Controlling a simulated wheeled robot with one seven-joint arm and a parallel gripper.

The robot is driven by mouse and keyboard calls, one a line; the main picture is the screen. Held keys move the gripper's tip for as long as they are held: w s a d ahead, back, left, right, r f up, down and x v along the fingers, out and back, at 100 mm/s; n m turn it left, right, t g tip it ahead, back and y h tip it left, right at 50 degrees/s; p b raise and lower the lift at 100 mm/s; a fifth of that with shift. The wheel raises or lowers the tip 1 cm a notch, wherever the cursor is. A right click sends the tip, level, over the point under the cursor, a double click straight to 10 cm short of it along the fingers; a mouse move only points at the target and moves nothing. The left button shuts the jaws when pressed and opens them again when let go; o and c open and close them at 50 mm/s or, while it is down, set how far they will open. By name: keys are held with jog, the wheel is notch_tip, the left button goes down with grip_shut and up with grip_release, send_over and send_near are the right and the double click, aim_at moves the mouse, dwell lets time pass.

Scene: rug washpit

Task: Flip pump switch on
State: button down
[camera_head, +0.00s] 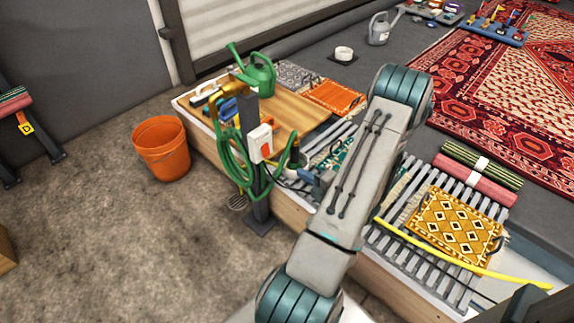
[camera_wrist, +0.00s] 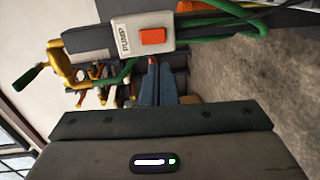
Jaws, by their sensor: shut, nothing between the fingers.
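The pump switch is a white box (camera_head: 260,143) on a dark upright post beside the low platform. Its orange rocker (camera_head: 267,148) faces right. In the wrist view the box (camera_wrist: 128,38) carries the lettering "PUMP", and the orange rocker (camera_wrist: 153,36) is in plain sight. My gripper (camera_wrist: 153,64) is shut and empty, its fingertips just below the rocker in the picture. A small gap seems to lie between them, but I cannot tell the depth. In the head view my arm hides most of the gripper.
A green hose (camera_head: 228,165) hangs in loops around the post. An orange bucket (camera_head: 161,148) stands on the floor to the left. A green watering can (camera_head: 262,75) and a wooden board (camera_head: 285,112) are on the platform behind. Slatted grating with rugs lies right of my arm.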

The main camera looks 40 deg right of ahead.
aim_at(267, 154)
jog(key=w+b, duration=0.1)
jog(key=w, duration=0.3)
jog(key=w+f+b, duration=0.1)
jog(key=w, duration=0.3)
jog(key=w+a+f+b, duration=0.1)
jog(key=w, duration=0.3)
jog(key=shift+b, duration=0.4)
jog(key=shift+w+r, duration=0.1)
jog(key=shift+w, duration=0.5)
jog(key=shift+w+f+t+b, duration=0.15)
jog(key=shift+f+t+b, duration=0.1)
jog(key=shift+t+b, duration=0.05)
jog(key=shift+r, duration=0.15)
jog(key=s+f+p, duration=0.2)
jog(key=s+p, duration=0.1)
jog(key=s, duration=1.1)
jog(key=shift+d, duration=0.45)
